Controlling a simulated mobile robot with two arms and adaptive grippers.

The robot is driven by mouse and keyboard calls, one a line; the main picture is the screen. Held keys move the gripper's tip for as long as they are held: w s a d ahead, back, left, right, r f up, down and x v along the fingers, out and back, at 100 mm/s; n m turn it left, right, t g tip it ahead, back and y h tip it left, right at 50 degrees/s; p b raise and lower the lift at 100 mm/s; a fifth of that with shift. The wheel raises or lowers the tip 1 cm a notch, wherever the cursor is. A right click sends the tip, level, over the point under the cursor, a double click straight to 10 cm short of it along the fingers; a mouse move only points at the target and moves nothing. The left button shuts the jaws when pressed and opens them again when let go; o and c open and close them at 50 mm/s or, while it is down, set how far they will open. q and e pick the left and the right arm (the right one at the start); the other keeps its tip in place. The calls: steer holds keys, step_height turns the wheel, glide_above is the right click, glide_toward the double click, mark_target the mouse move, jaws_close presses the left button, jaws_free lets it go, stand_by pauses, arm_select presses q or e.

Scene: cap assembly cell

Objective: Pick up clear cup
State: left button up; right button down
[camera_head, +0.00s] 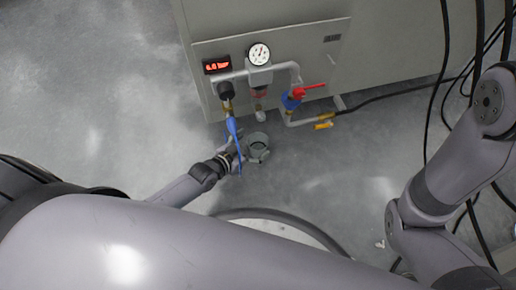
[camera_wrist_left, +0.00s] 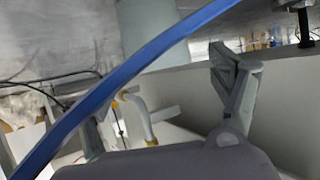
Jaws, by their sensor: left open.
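I cannot make out a clear cup for certain in either view. My left gripper (camera_head: 257,146) is low in front of the cabinet, below the gauge, in the head view. Its grey, round parts are too small to tell apart from anything beside them. In the left wrist view my left gripper (camera_wrist_left: 160,85) shows two grey fingers spread wide, with nothing seen held between them. A blue strip (camera_wrist_left: 130,70) crosses in front of them diagonally. My right gripper is out of view.
A cabinet (camera_head: 400,55) carries a round gauge (camera_head: 259,54), a red display (camera_head: 217,66), pipes and a red-handled valve (camera_head: 308,87). A blue hose (camera_head: 234,135) hangs by my left wrist. Black cables (camera_head: 437,100) run at right. The floor at left (camera_head: 100,90) is clear.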

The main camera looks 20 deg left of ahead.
mark_target(264, 137)
arm_select(q)
steer(key=b+x, duration=0.2)
steer(key=x, duration=0.1)
steer(key=shift+f, duration=0.25)
steer(key=shift+w+d, duration=0.1)
steer(key=shift+w, duration=0.1)
steer(key=shift+c, duration=0.2)
steer(key=c, duration=1.1)
steer(key=shift+r, duration=0.1)
